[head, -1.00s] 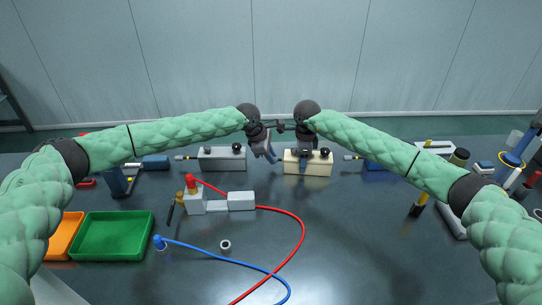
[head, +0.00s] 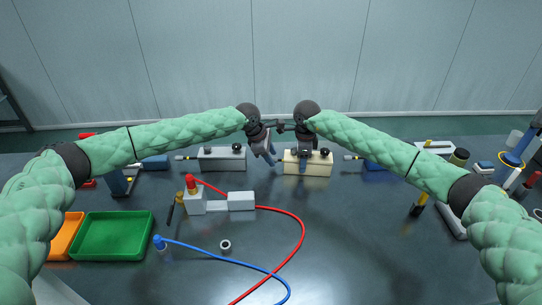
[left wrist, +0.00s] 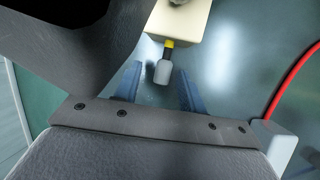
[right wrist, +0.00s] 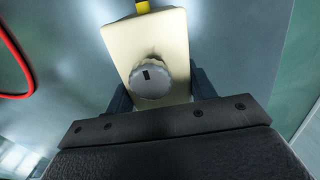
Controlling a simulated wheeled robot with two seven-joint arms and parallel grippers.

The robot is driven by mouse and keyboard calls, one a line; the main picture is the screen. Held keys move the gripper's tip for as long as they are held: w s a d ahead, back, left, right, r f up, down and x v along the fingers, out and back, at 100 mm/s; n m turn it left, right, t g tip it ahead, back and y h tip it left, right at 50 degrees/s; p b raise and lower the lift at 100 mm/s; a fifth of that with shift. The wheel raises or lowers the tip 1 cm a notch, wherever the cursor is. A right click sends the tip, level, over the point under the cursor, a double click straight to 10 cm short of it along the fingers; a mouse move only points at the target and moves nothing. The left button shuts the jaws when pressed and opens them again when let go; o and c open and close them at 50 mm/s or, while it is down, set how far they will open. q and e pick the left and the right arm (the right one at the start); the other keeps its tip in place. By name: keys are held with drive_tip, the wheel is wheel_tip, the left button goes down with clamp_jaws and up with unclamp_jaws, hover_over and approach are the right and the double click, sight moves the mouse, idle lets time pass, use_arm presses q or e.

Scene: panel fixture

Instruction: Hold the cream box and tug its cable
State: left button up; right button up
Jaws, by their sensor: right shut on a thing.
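The cream box (head: 318,169) sits on the table right of centre; it also shows in the left wrist view (left wrist: 187,20) and the right wrist view (right wrist: 160,45), with a round grey knob (right wrist: 150,78) on top. My right gripper (head: 303,166) is shut on the cream box, one finger on each side. The box's cable end (left wrist: 163,70), a grey plug with a black neck and yellow collar, sticks out of its left side. My left gripper (left wrist: 158,90) is open, its fingers either side of the plug with gaps, not touching it.
A grey box (head: 222,161) with its own plug stands left of the cream box. A red cable (head: 302,225) and a blue cable (head: 225,261) curve across the front. A green tray (head: 112,255) lies front left. A small white ring (head: 225,245) lies on the open table.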

idle(0.3)
drive_tip(key=o, duration=1.4)
use_arm(q)
drive_tip(key=v, duration=1.1)
drive_tip(key=shift+a+r, duration=0.15)
drive_tip(key=shift+r, duration=0.25)
use_arm(e)
wheel_tip(320, 180, up, 12)
drive_tip(key=shift+w+f, duration=0.1)
use_arm(q)
drive_tip(key=shift+f, duration=0.25)
use_arm(e)
drive_tip(key=a+r, duration=0.2)
drive_tip(key=a, duration=0.1)
drive_tip(key=a+r, duration=0.1)
drive_tip(key=a, duration=0.1)
drive_tip(key=shift+w, duration=0.3)
use_arm(q)
drive_tip(key=shift+b, duration=0.3)
